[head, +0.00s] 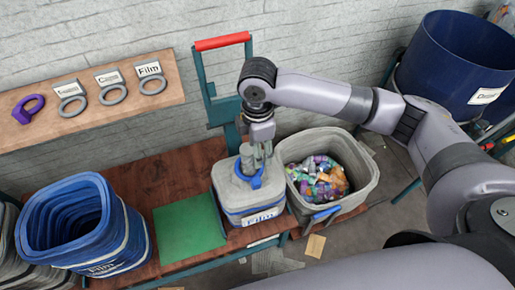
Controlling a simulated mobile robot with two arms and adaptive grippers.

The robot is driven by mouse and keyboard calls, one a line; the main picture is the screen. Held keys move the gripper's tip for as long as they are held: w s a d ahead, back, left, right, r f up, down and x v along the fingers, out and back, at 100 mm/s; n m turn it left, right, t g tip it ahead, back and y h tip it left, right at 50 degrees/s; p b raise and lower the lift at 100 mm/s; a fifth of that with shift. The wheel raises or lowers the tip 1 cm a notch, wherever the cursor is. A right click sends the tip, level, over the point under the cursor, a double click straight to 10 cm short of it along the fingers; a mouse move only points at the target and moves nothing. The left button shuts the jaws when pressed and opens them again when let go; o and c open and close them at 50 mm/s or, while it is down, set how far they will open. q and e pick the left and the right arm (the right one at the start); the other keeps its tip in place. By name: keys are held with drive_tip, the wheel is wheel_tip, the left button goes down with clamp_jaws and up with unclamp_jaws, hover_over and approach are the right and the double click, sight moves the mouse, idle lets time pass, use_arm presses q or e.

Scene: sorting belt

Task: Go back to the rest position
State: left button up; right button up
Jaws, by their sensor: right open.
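My right arm comes in from the right. My right gripper (259,158) points down, open, just above the top of a closed grey container (232,198) labelled "Film". A blue loop (257,182) on the container's top lies at the fingertips. I cannot tell whether the fingers touch it. My left gripper is not in view.
A grey bin (365,185) of colourful scraps stands right of the container. A green mat (188,228) and stacked blue tubs (75,222) are to the left. A wall shelf (30,138) holds tagged rings. A red-topped green frame (222,42) rises behind the gripper. A blue drum (440,65) stands back right.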

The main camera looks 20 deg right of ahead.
drive_tip(key=s+a+f+m+t+y, duration=0.2)
drive_tip(key=s+a+f+m+y, duration=0.25)
drive_tip(key=s+a, duration=0.4)
drive_tip(key=s+d+f+m+t+h, duration=0.1)
drive_tip(key=s+d+f+m+h, duration=0.1)
drive_tip(key=s+d+m, duration=0.5)
drive_tip(key=s+d+f+m+t+h, duration=0.1)
drive_tip(key=s+d+f+m+h, duration=0.15)
drive_tip(key=d+m, duration=0.4)
wheel_tip(320, 180, down, 26)
drive_tip(key=s+d+n+g, duration=0.2)
drive_tip(key=s+d+f+g, duration=0.1)
drive_tip(key=s+d+f, duration=0.2)
drive_tip(key=s+f, duration=1.4)
drive_tip(key=shift+b, duration=0.4)
